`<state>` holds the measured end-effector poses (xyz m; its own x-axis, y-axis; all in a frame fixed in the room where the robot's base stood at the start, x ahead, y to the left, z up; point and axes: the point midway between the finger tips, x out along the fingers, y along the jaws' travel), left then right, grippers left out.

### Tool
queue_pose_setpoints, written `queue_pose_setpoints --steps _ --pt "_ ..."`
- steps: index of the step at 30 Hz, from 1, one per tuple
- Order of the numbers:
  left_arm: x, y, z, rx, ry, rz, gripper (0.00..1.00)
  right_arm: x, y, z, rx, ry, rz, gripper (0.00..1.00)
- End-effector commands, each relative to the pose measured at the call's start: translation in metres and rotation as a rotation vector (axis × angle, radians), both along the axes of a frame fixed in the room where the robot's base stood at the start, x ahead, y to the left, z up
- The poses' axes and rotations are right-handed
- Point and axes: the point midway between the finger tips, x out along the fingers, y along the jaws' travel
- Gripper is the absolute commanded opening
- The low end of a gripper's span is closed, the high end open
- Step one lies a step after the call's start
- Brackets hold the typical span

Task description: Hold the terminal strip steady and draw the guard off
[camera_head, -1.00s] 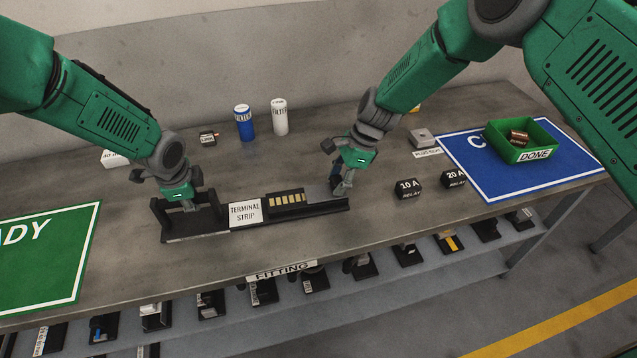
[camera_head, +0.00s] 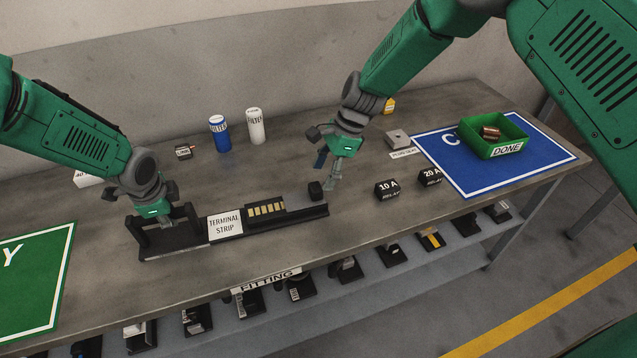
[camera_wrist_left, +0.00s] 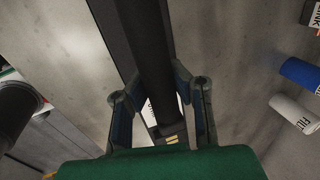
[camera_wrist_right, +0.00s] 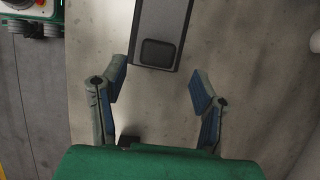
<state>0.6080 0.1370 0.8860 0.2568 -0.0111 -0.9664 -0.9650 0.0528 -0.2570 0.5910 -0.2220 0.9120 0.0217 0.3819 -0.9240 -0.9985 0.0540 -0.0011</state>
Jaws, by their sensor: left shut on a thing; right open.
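The terminal strip (camera_head: 190,243) is a long black base with a white label plate, lying along the front of the bench. A raised black bar stands at its left end. My left gripper (camera_head: 165,217) is shut on that bar; the dark bar also runs between its fingers in the left wrist view (camera_wrist_left: 160,100). Several gold contacts show bare mid-strip. The guard (camera_head: 297,203) appears to be the grey cover right of the contacts, with a black knob (camera_head: 315,190) at its right end. My right gripper (camera_head: 327,175) is open and empty, just behind and right of the knob. The right wrist view shows the knob (camera_wrist_right: 158,52) beyond the open fingers (camera_wrist_right: 157,88).
A 10 A relay (camera_head: 387,189) and a 20 A relay (camera_head: 430,177) stand right of the strip. A green DONE bin (camera_head: 493,136) sits on the blue mat (camera_head: 470,178). Blue (camera_head: 219,134) and white (camera_head: 256,126) filters stand behind.

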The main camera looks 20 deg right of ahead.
Motion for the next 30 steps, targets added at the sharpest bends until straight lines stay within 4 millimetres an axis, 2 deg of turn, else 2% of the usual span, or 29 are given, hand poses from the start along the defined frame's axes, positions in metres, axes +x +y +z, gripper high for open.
queue_pose_setpoints --steps 1,6,12,30 --pt "-0.001 -0.001 -0.001 -0.002 0.002 0.000 0.00 0.001 -0.005 0.012 0.000 -0.004 -0.002 0.55" --pt "-0.001 -0.002 -0.001 -0.003 0.002 0.001 0.00 0.000 -0.019 0.043 0.000 -0.002 -0.002 0.55" --pt "-0.001 -0.002 -0.001 -0.004 0.001 0.001 0.00 0.000 -0.029 0.065 -0.001 -0.002 -0.001 0.55" --pt "0.000 -0.002 0.000 -0.004 0.000 0.001 0.00 -0.001 -0.031 0.069 0.000 0.000 -0.001 0.55"
